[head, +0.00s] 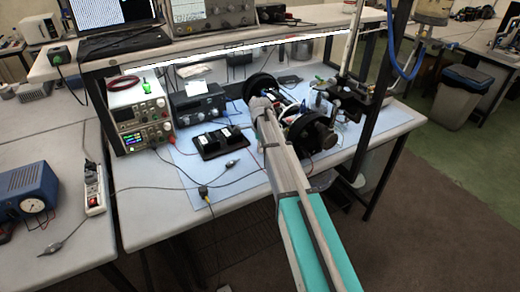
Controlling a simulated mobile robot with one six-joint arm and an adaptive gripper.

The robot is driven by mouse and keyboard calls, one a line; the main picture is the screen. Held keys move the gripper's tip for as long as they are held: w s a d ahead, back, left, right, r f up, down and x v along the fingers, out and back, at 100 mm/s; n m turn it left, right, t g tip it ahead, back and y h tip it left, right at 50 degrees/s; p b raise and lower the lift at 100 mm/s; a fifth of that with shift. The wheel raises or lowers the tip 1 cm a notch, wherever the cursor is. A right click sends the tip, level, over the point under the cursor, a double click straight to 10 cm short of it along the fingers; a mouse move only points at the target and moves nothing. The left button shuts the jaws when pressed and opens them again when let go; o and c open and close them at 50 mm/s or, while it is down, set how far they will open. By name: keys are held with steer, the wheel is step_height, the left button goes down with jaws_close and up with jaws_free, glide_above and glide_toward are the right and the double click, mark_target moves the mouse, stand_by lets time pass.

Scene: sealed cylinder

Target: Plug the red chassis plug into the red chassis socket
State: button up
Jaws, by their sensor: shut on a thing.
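My arm reaches up from the bottom of the head view to a wheeled chassis (314,128) on the blue mat. The chassis has a black wheel at each end and coloured parts and wires between them. My gripper (262,106) is at the far end of the arm, by the chassis's rear-left wheel. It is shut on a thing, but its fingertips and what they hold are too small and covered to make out. I cannot pick out the red chassis plug or the red chassis socket; the arm hides part of the chassis.
A power supply (135,110) and a black instrument (198,104) stand at the bench's left. A black twin-block unit (220,141) and loose cable ends (203,190) lie on the blue mat (180,160). A black upright stand (352,100) rises right of the chassis.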

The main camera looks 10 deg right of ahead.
steer(key=shift+r, duration=0.1)
jaws_close()
step_height(320, 180, up, 2)
steer(key=p, duration=0.2)
steer(key=shift+r+p, duration=0.25)
steer(key=shift+p, duration=0.1)
steer(key=s+r+p, duration=1)
steer(key=s, duration=0.4)
steer(key=shift+a+r, duration=0.15)
steer(key=shift+a, duration=0.1)
step_height(320, 180, down, 3)
steer(key=b, duration=0.3)
stand_by(0.5)
